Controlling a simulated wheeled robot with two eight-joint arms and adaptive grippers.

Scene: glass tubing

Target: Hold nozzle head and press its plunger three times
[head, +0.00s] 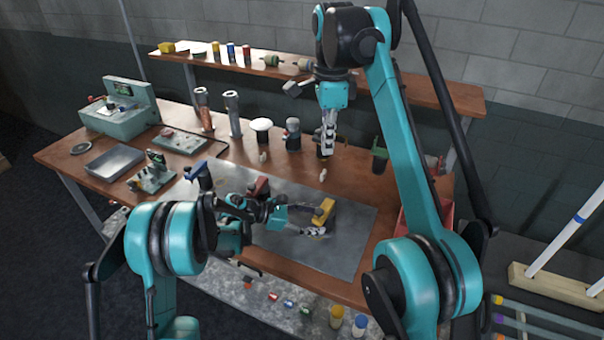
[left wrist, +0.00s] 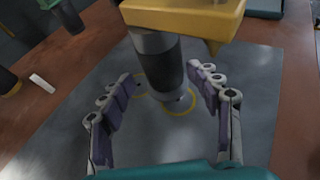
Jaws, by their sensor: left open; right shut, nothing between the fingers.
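A yellow-topped head with a dark cylindrical body, which I take as the nozzle head (head: 325,207), is over the grey mat (head: 350,245). In the left wrist view its yellow top (left wrist: 190,16) is near the camera and its dark body (left wrist: 158,68) reaches down toward a yellow ring on the mat. My left gripper (head: 309,230) is open. Its fingers (left wrist: 163,84) are on either side of the dark body, with gaps visible. I cannot make out a separate plunger. My right gripper (head: 328,152) is shut and empty, pointing down above the table's back part, behind the nozzle head.
Similar red (head: 262,186), blue (head: 195,171) and green (head: 379,154) headed items stand around. A white-capped jar (head: 261,130) and metal cylinders (head: 233,110) are at the back. A metal tray (head: 114,161) is at left. The mat's right part is clear.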

